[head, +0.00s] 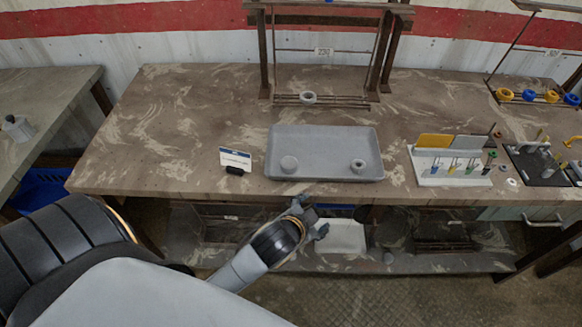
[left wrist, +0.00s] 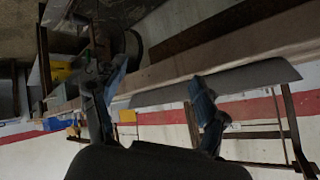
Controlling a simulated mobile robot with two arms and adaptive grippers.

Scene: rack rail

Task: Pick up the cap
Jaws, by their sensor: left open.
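A round grey piece that looks like the cap (head: 289,163) lies in the left part of the grey tray (head: 326,140) on the workbench. A grey ring (head: 357,165) lies in the right part of the tray. My left gripper (head: 318,224) is in front of the bench edge, below the tray in the picture and apart from it. In the left wrist view its two fingers (left wrist: 160,92) are spread with nothing between them. The cap cannot be made out in the left wrist view. My right gripper is not in view.
A small sign (head: 235,160) stands left of the tray. A rack (head: 320,98) with a pale ring (head: 308,98) stands behind it. A white holder (head: 450,170) with coloured items stands to the right. The bench left of the tray is mostly clear. A lower shelf (head: 430,262) runs under the bench.

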